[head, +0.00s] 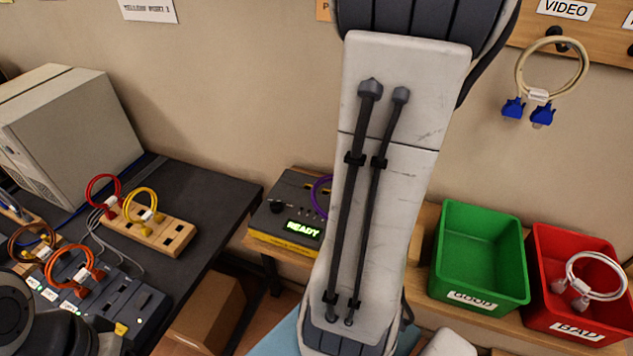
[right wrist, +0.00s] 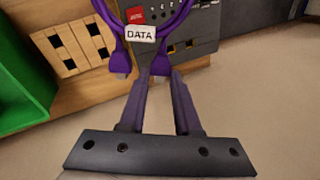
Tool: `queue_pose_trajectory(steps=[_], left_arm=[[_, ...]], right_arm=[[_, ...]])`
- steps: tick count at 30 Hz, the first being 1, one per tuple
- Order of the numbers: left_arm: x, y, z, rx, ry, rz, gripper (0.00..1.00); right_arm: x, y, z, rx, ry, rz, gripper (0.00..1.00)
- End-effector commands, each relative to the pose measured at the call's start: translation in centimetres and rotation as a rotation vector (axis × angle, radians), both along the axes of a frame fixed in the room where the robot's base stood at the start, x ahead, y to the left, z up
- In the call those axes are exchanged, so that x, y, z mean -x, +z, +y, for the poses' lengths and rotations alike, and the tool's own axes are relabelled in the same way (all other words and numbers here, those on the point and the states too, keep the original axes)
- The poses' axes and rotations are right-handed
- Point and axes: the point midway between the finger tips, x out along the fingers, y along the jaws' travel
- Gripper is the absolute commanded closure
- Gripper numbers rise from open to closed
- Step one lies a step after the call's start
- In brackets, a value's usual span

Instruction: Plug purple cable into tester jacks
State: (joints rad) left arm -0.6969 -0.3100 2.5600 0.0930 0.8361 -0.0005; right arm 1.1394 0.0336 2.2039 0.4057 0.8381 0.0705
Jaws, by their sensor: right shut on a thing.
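The purple cable (right wrist: 118,50) shows in the right wrist view as a loop with a white DATA tag (right wrist: 140,33) and two purple plugs with pale tips. My right gripper (right wrist: 159,78) is shut on the cable at its right-hand plug; the other plug hangs free at the left. Both plug tips point down in the picture, apart from any jack. The grey tester (right wrist: 190,28) lies behind, with gold-edged jacks (right wrist: 180,47). In the head view the tester (head: 290,212) reads READY, and part of the purple cable (head: 318,196) shows beside my right arm, which hides the right gripper.
A green GOOD bin (head: 443,241) and a red BAD bin (head: 537,275) holding a white cable (head: 597,260) stand at right. A slotted wooden block (right wrist: 48,55) lies beside the tester. The left table (head: 205,190) holds cables on a rack. A cream cable (head: 520,70) hangs on the wall.

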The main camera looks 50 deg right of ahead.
Motion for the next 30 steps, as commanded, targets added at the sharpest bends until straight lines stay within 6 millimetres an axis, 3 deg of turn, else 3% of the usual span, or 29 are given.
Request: queue_pose_trajectory(steps=[16,21,30], left_arm=[[0.0,2.0,0.0,0.0,0.0,0.0,0.5],[0.0,2.1,0.0,0.0,0.0,0.0,0.5],[0.0,1.9,0.0,0.0,0.0,0.0,0.5]], right_arm=[[-10.4,-6.2,2.3,-0.003,0.009,0.002,1.0],[-11.4,-7.1,2.5,-0.002,0.006,0.001,1.0],[-11.4,-10.5,2.4,-0.001,0.005,0.002,1.0]])
